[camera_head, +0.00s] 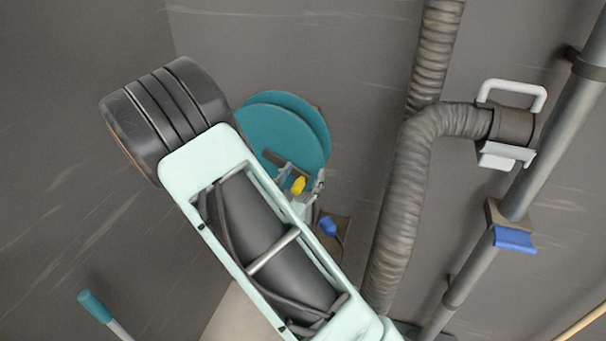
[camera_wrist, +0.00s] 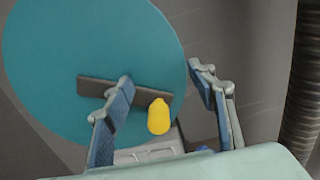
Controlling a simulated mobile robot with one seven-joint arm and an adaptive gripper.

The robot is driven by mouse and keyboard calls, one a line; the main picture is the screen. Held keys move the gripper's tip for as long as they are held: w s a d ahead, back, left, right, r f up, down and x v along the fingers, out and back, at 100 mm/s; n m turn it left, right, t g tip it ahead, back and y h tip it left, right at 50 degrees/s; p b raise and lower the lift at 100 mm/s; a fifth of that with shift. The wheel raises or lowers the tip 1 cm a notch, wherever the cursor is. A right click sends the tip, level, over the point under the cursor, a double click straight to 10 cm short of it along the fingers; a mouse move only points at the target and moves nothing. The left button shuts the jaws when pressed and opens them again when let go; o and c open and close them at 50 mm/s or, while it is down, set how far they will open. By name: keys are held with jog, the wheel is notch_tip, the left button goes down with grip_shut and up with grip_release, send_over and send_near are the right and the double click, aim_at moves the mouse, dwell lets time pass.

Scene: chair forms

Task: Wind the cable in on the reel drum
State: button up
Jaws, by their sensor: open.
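The reel drum (camera_head: 288,125) is a teal round disc on the dark wall, and it fills the left of the wrist view (camera_wrist: 60,60). A dark flat crank bar (camera_wrist: 95,87) crosses its face. A yellow knob (camera_wrist: 158,117) stands at the bar's right end; it also shows in the head view (camera_head: 298,185). My gripper (camera_wrist: 163,82) is open, with one finger on each side of the knob in the picture. I see no clear contact with the knob. My arm hides part of the disc in the head view. I cannot make out the cable.
A grey corrugated hose (camera_head: 397,205) runs down the wall right of the reel, with a white-handled fitting (camera_head: 512,97). A grey pipe (camera_head: 543,170) with a blue clip (camera_head: 514,239) stands farther right. A teal-tipped rod (camera_head: 98,308) is at lower left.

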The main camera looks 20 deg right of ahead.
jog(key=v, duration=0.9)
jog(key=shift+s+a, duration=0.2)
jog(key=shift+s, duration=0.05)
